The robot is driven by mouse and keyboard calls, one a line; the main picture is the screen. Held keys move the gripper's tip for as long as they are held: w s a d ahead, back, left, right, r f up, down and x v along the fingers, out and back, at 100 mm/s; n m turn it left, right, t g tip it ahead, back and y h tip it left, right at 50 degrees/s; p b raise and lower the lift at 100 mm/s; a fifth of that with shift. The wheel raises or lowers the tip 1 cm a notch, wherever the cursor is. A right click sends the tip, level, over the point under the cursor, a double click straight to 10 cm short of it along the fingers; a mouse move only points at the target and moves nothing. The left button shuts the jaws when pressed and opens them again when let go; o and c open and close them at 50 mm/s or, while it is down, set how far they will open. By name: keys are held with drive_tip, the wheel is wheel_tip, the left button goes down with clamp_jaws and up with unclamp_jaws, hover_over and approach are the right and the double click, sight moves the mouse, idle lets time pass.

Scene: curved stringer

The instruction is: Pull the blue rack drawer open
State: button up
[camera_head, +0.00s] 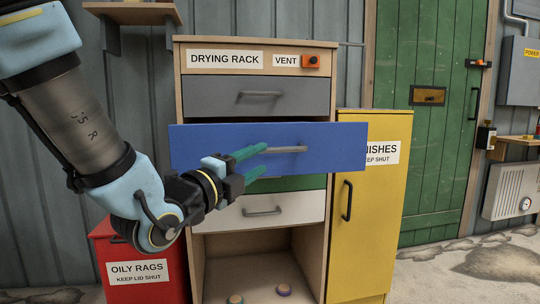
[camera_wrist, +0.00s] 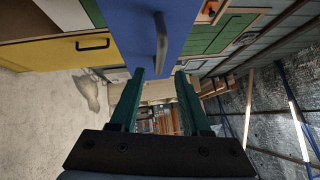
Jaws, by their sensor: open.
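The blue drawer (camera_head: 330,140) of the drying rack stands out past the other drawer fronts, partly open. Its grey bar handle (camera_head: 288,149) runs level across the front's middle. My gripper (camera_head: 264,158) is open and empty at the left end of the handle, with its green fingers pointing at the blue front. In the wrist view the blue front (camera_wrist: 125,25) fills the top middle, and the handle (camera_wrist: 161,42) stands upright there. Its lower end lies near the gap between the fingertips (camera_wrist: 160,71). I cannot tell whether the fingers touch the handle.
A grey drawer (camera_head: 225,97) is above and a white drawer (camera_head: 300,207) below, both in the wooden rack (camera_head: 182,60). A yellow cabinet (camera_head: 382,220) stands close on the right. A red oily-rags bin (camera_head: 175,290) stands at lower left.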

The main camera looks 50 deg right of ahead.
drive_tip(key=shift+s+a+f, duration=0.1)
drive_tip(key=shift+a+f, duration=0.1)
drive_tip(key=shift+a, duration=1.3)
drive_tip(key=w+a+f+n+t+y, duration=0.3)
drive_tip(key=w+a+f+n+y, duration=0.35)
drive_tip(key=w+a+n, duration=0.35)
drive_tip(key=w+a+f+n+t+y, duration=0.3)
drive_tip(key=w+a+f+n+y, duration=0.45)
drive_tip(key=w, duration=0.45)
drive_tip(key=s+a+f+n+g+y, duration=0.1)
drive_tip(key=a+f+n+g+y, duration=0.15)
drive_tip(key=a+n, duration=0.5)
drive_tip(key=s+a+f+n+g+y, duration=0.1)
drive_tip(key=s+a+f+n, duration=0.2)
drive_tip(key=a, duration=0.7)
drive_tip(key=a+f+n+g+y, duration=0.25)
drive_tip(key=a+n, duration=0.35)
drive_tip(key=a, duration=0.3)
wheel_tip(320, 180, up, 29)
drive_tip(key=s+n+p, duration=0.1)
drive_tip(key=p, duration=2.9)
drive_tip(key=shift+s+a+r+h, duration=0.15)
drive_tip(key=shift+s+a+h, duration=0.15)
drive_tip(key=shift+a, duration=0.15)
